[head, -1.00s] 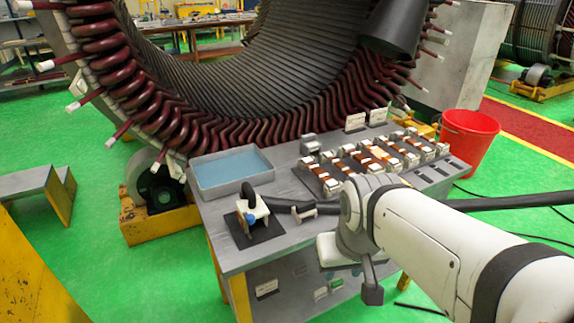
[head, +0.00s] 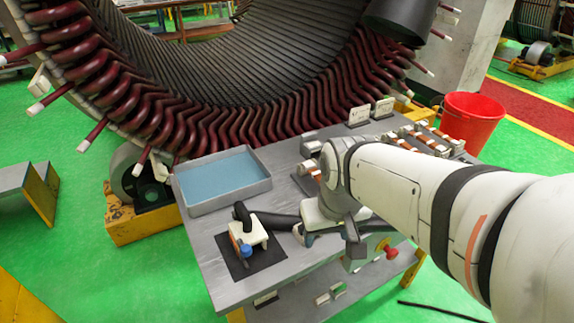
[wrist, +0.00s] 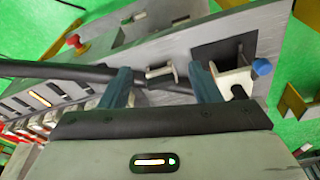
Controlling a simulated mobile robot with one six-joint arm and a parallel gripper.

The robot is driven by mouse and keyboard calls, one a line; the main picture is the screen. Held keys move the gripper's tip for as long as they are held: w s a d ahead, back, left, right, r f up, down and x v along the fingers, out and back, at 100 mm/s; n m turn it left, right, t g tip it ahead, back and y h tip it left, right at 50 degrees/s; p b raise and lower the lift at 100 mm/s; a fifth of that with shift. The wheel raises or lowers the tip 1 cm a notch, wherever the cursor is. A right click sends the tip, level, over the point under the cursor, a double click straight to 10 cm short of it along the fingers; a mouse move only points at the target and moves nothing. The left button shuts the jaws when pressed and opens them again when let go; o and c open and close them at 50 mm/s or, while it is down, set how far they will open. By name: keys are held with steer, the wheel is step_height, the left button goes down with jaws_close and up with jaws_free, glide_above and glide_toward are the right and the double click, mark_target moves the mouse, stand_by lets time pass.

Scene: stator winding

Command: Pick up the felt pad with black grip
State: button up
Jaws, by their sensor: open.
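A cream block with a black upright grip (head: 257,230), which looks like the felt pad, sits on a black mat at the front left of the grey bench. It also shows at the upper right of the wrist view (wrist: 234,82). A blue knob (head: 246,250) is at its near side. My gripper (wrist: 162,82) is open and empty, with its two teal fingers apart. In the head view it is to the right of the block and partly hidden by my arm. In the wrist view the block lies just beyond the right finger, apart from it.
A small pale piece (wrist: 160,72) lies between the fingers in the wrist view. A blue-floored tray (head: 222,181) stands behind the block, in front of the large stator (head: 250,100). Orange-and-white parts (head: 425,140) and a red bucket (head: 470,122) are at the right.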

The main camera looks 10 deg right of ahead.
steer(key=o, duration=0.5)
steer(key=shift+n+g, duration=0.7)
steer(key=shift+n, duration=0.1)
steer(key=w, duration=0.2)
steer(key=w+f+p, duration=0.1)
steer(key=w, duration=0.1)
steer(key=w+p, duration=0.1)
steer(key=w, duration=0.2)
steer(key=shift+w+a+f, duration=0.1)
steer(key=shift+a+f, duration=0.1)
steer(key=shift+a, duration=0.05)
steer(key=shift+c, duration=0.2)
steer(key=shift+o, duration=0.3)
steer(key=shift+n+g, duration=0.5)
steer(key=shift+n, duration=0.2)
steer(key=w+f+p, duration=0.1)
steer(key=w+f, duration=0.2)
steer(key=w, duration=0.2)
steer(key=shift+f+p, duration=0.35)
steer(key=shift+w+f, duration=0.1)
steer(key=shift+f, duration=0.2)
steer(key=shift+d+f+p, duration=0.15)
steer(key=shift+f+p, duration=0.35)
steer(key=shift+f, duration=3.3)
